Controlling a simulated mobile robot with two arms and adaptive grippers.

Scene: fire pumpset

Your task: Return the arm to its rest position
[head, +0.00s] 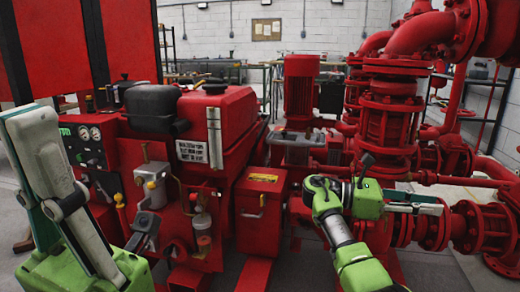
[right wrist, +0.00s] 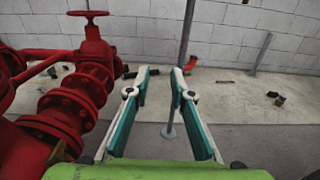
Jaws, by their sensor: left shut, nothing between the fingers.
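My left gripper (head: 22,118) rises large at the left of the head view, with pale, dark-edged fingers pointing up. It is shut and empty, in front of the red engine unit (head: 225,110) and its gauge panel (head: 85,135). My right arm (head: 345,215) comes up from the bottom, right of centre, and bends to the right. My right gripper (head: 440,206) points right, in front of the red pipework. In the right wrist view, my right gripper (right wrist: 160,75) is open and empty, its two fingers apart over bare floor.
Red flanged pipes (head: 385,125) stand close behind my right arm. A red valve with a handwheel (right wrist: 90,55) is left of the right gripper. A thin upright pole (right wrist: 185,45) stands beyond the fingers. A red box (head: 260,205) sits between the arms. Floor to the right is mostly clear.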

